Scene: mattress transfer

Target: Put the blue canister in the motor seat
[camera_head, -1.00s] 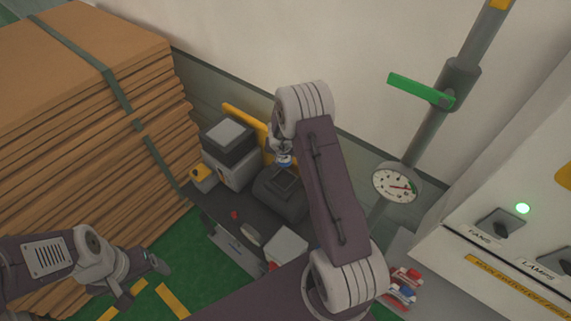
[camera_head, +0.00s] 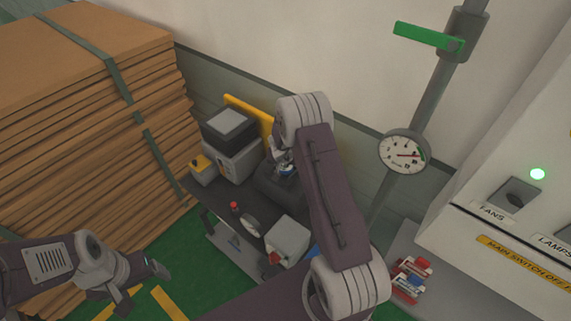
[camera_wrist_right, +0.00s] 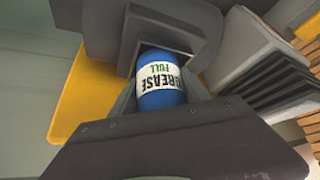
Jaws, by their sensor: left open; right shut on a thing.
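The blue canister (camera_wrist_right: 160,85) has a white label reading "GREASE FULL". My right gripper (camera_wrist_right: 160,103) is shut on it, with a finger on either side. The canister's far end is at the square mouth of the motor seat (camera_wrist_right: 138,28), a recess in a dark housing; I cannot tell how deep it sits. In the head view, the right gripper (camera_head: 284,163) is over the dark housing (camera_head: 268,188), and my arm hides part of both. My left gripper (camera_head: 143,283) is open and empty at the lower left, away from the housing.
A grey box with a dark top (camera_head: 230,135) and a yellow panel (camera_head: 248,117) stand close beside the housing. A strapped cardboard stack (camera_head: 90,80) fills the left. A gauge (camera_head: 404,152) on a pipe and a switch cabinet (camera_head: 500,170) are at right. Green floor is open in front.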

